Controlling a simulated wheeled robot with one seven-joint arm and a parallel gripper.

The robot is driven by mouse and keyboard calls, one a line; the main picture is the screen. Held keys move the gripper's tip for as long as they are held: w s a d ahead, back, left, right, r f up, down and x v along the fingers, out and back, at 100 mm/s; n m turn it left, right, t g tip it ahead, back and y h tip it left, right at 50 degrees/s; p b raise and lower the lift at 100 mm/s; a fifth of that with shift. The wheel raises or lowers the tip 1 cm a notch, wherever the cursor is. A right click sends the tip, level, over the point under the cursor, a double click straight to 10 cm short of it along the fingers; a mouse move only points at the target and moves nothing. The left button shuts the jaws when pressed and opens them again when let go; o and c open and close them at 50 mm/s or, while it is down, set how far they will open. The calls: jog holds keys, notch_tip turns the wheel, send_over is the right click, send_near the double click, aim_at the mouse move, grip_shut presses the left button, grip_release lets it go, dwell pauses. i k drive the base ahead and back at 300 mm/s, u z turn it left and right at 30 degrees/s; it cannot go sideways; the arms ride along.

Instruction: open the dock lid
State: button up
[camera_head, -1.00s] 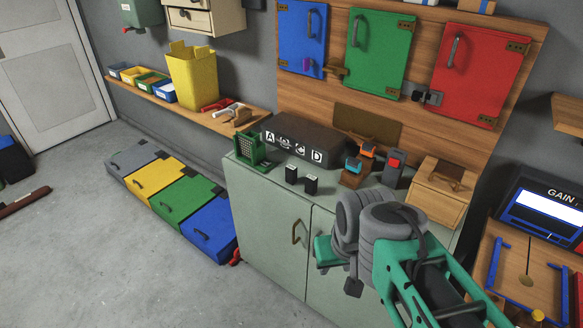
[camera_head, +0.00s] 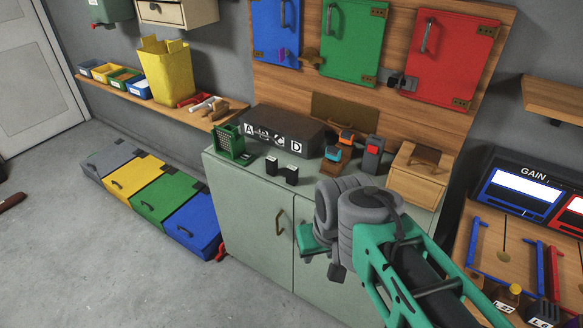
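A dark box (camera_head: 283,128) with white letter labels along its front, A, C and D readable, stands on the grey-green cabinet; its top looks closed. It may be the dock, but no label says so. Two small black blocks (camera_head: 281,170) stand in front of it. My gripper (camera_head: 312,240) is in front of the cabinet doors, below and to the right of the dark box, well apart from it. One teal finger part shows; my wrist hides the rest, so its opening is unclear. Nothing held is visible.
The cabinet (camera_head: 245,200) also bears a green crate (camera_head: 232,145), small orange-topped devices (camera_head: 335,155) and a wooden box (camera_head: 420,178). Blue, green and red doors (camera_head: 450,60) hang behind. A GAIN console (camera_head: 525,190) stands right. Coloured floor bins (camera_head: 160,195) lie left; the floor before them is clear.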

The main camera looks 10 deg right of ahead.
aim_at(301, 129)
jog(key=i, duration=0.25)
jog(key=u, duration=0.9)
jog(key=i, duration=1)
jog(key=u, duration=0.9)
